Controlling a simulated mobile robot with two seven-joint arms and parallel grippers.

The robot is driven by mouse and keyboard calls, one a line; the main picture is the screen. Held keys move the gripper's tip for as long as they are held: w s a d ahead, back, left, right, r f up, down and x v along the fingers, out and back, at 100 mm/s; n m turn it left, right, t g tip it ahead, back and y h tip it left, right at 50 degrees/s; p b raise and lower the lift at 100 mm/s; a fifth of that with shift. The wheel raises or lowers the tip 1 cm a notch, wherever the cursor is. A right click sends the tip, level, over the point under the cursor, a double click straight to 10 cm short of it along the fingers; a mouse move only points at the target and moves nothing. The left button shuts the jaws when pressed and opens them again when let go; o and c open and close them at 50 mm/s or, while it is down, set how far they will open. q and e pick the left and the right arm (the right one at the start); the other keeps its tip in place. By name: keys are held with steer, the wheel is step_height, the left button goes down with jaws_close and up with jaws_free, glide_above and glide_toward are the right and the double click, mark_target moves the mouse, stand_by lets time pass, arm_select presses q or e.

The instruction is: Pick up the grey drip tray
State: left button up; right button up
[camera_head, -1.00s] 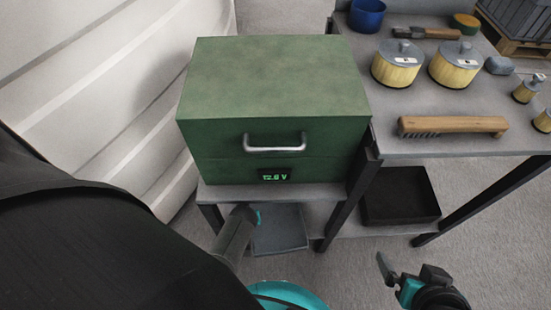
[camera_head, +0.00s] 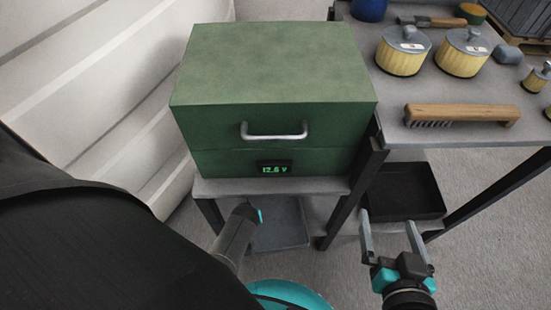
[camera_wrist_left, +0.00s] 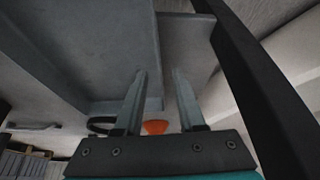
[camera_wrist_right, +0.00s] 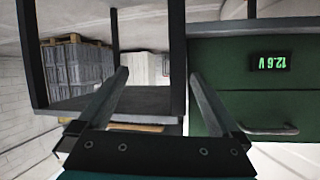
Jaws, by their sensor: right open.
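The grey drip tray (camera_head: 282,226) lies low under the green cabinet, partly covered by my left arm and the shelf above. In the left wrist view, a broad grey surface (camera_wrist_left: 90,45) fills the upper left; I cannot tell whether it is the tray or a shelf. My left gripper (camera_wrist_left: 158,72) has its fingers apart with nothing visibly held; its fingertips are hidden in the head view. My right gripper (camera_head: 388,221) is open and empty, in front of the lower shelf on the right; its open fingers also show in the right wrist view (camera_wrist_right: 158,74).
The green cabinet (camera_head: 270,65) with a silver handle stands on a shelf. A black tray (camera_head: 405,190) sits low on the right, just beyond my right fingertips. The grey bench holds a wooden-handled brush (camera_head: 462,112) and yellow filters (camera_head: 403,55). Dark posts (camera_head: 355,190) stand between shelves.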

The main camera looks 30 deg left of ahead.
arm_select(q)
steer(key=shift+w+a+f+b, duration=0.2)
steer(key=shift+f+b, duration=0.35)
steer(key=shift+f, duration=0.05)
steer(key=shift+w+a+f+b, duration=0.1)
steer(key=shift+w+f+b, duration=0.05)
steer(key=shift+f+b, duration=0.25)
arm_select(e)
steer(key=shift+s+a+r+m+t+y, duration=0.2)
steer(key=shift+s+a+r+t+y, duration=0.15)
steer(key=shift+a+r+t, duration=0.45)
steer(key=shift+s+a+r+m+t+y, duration=0.2)
steer(key=shift+a+r+t+y, duration=0.15)
steer(key=shift+t, duration=0.75)
arm_select(q)
jaws_close()
steer(key=shift+r, duration=0.1)
